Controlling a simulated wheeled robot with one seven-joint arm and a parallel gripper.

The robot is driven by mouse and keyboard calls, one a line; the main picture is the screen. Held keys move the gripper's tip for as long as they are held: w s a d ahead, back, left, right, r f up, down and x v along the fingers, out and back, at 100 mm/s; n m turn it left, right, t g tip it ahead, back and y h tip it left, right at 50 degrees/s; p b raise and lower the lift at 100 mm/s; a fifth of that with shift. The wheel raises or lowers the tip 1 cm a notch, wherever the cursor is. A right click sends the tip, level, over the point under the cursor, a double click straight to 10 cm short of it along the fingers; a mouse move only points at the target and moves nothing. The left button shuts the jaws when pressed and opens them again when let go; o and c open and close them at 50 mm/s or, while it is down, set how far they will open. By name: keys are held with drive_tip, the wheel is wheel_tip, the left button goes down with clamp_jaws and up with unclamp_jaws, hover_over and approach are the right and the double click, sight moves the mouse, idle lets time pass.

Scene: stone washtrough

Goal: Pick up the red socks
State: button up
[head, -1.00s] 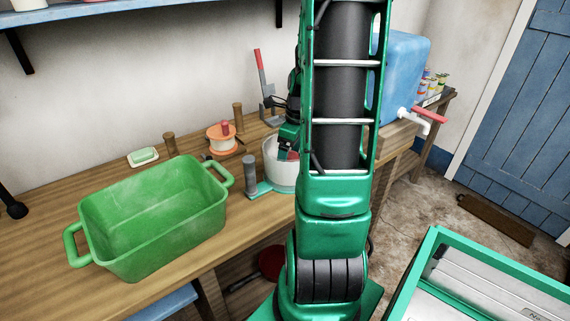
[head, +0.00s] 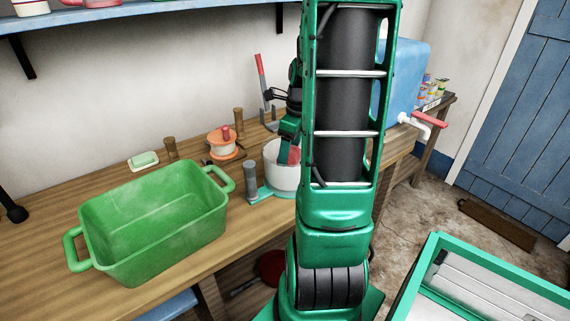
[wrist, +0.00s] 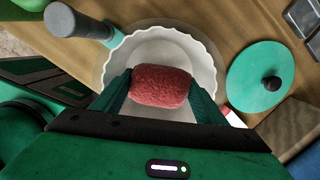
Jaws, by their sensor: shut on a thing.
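The red socks (wrist: 161,86), a rolled red bundle, sit between the two fingers of my gripper (wrist: 160,92) in the wrist view. My gripper is shut on them. They are over the white fluted bowl (wrist: 150,45), whose pale inside shows around them. In the head view a bit of the red socks (head: 294,155) shows beside my gripper (head: 287,152) at the rim of the white bowl (head: 280,178). My arm hides the right side of the bowl there.
A green tub (head: 150,222) with handles stands left on the wooden bench (head: 60,207). A grey-handled tool (head: 251,180) is beside the bowl. An orange spool (head: 222,143), a soap dish (head: 143,160) and a blue water container (head: 400,80) stand behind. A green round lid (wrist: 260,82) lies right of the bowl.

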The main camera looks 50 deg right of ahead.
wheel_tip(320, 180, up, 6)
drive_tip(key=shift+r, duration=0.1)
drive_tip(key=shift+r, duration=0.1)
idle(0.3)
drive_tip(key=shift+r, duration=1.9)
drive_tip(key=shift+r, duration=0.7)
